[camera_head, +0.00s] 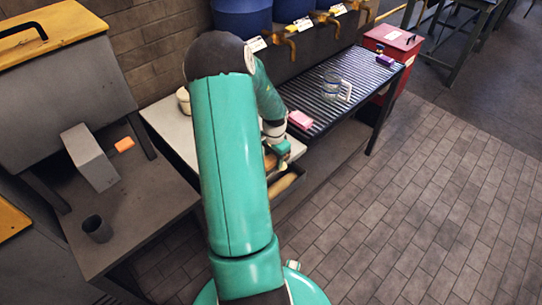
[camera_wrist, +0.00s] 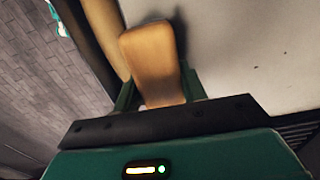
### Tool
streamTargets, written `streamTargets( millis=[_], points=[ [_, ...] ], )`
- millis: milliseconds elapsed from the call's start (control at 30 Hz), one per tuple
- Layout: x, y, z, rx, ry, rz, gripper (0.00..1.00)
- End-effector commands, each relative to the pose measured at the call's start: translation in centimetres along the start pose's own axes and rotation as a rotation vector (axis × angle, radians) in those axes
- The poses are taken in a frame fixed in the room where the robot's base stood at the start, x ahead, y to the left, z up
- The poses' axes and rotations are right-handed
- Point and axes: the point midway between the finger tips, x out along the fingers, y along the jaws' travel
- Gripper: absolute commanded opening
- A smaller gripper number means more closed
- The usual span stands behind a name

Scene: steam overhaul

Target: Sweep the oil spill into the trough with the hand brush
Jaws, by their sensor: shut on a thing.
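My gripper (camera_wrist: 158,88) is shut on the wooden handle of the hand brush (camera_wrist: 150,50) in the wrist view. The green fingers stand on both sides of the handle. The bristles cannot be made out. In the head view my gripper (camera_head: 279,152) is low over the pale worktop (camera_head: 165,118), mostly behind my arm. A trough (camera_head: 286,190) hangs along the worktop's front edge, with a tan thing in it. In the wrist view the pale top (camera_wrist: 235,40) shows only a few dark specks. No clear oil spill is visible; my arm hides much of the top.
A ribbed dark counter (camera_head: 335,95) to the right holds a pink block (camera_head: 301,120) and a clear jug (camera_head: 335,88). Blue barrels with taps stand behind. A red box (camera_head: 393,42) is at the far right. The paved floor at the right is clear.

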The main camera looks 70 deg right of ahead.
Motion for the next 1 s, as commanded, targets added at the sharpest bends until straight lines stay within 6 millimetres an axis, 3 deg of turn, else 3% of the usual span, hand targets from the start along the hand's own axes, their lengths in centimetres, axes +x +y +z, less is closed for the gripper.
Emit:
streamTargets(
  millis=[367, 1000],
  points=[
    [-0.3, 0.1, 0.0, -0.001, 0.001, -0.002, 0.05],
    [-6.0, 0.1, 0.0, -0.002, 0.002, -0.002, 0.05]
  ],
)
